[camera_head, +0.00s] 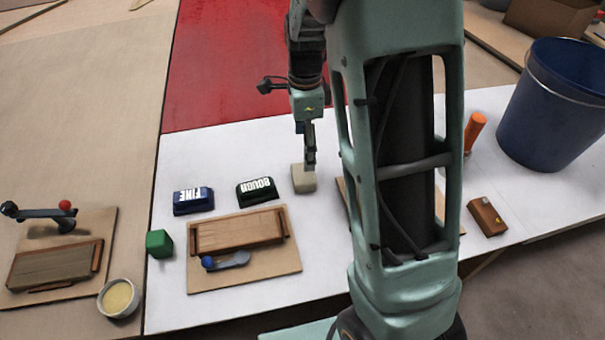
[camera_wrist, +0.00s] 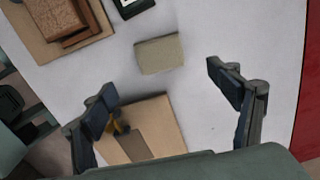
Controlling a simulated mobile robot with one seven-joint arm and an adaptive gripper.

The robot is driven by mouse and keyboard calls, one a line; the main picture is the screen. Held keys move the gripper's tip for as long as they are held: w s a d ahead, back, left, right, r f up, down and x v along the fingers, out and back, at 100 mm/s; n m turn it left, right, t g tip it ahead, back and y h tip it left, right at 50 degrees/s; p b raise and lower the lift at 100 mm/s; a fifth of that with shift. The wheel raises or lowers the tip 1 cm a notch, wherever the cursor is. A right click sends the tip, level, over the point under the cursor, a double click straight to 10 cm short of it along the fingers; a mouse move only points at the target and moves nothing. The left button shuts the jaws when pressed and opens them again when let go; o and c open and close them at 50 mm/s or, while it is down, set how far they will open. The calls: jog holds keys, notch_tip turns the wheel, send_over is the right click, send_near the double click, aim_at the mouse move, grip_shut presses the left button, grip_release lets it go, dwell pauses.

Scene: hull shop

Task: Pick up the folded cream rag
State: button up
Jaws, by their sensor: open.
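The folded cream rag (camera_head: 304,180) is a small pale block lying on the white tabletop, right of the black ROUGH block. My gripper (camera_head: 309,160) is just above or beside it in the head view; the exact gap cannot be told there. In the wrist view the rag (camera_wrist: 159,54) lies beyond the fingertips, in the upper middle. My gripper (camera_wrist: 160,82) is open there, with its two fingers wide apart and nothing between them. The rag is fully visible in the wrist view and partly covered by my gripper in the head view.
The black ROUGH block (camera_head: 257,191) and blue FINE block (camera_head: 193,200) stand left of the rag. A wooden board (camera_head: 245,278) holds a wood piece. A blue bucket (camera_head: 555,105), orange cylinder (camera_head: 475,131) and brown block (camera_head: 487,217) stand right. A green block (camera_head: 159,243) is left.

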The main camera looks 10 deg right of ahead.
aim_at(303, 173)
notch_tip(303, 173, down, 11)
jog(key=shift+a+r+b, duration=0.15)
jog(key=shift+r+b, duration=0.05)
jog(key=shift+b, duration=0.5)
jog(key=c, duration=1.2)
jog(key=shift+c, duration=0.2)
jog(key=shift+r, duration=0.1)
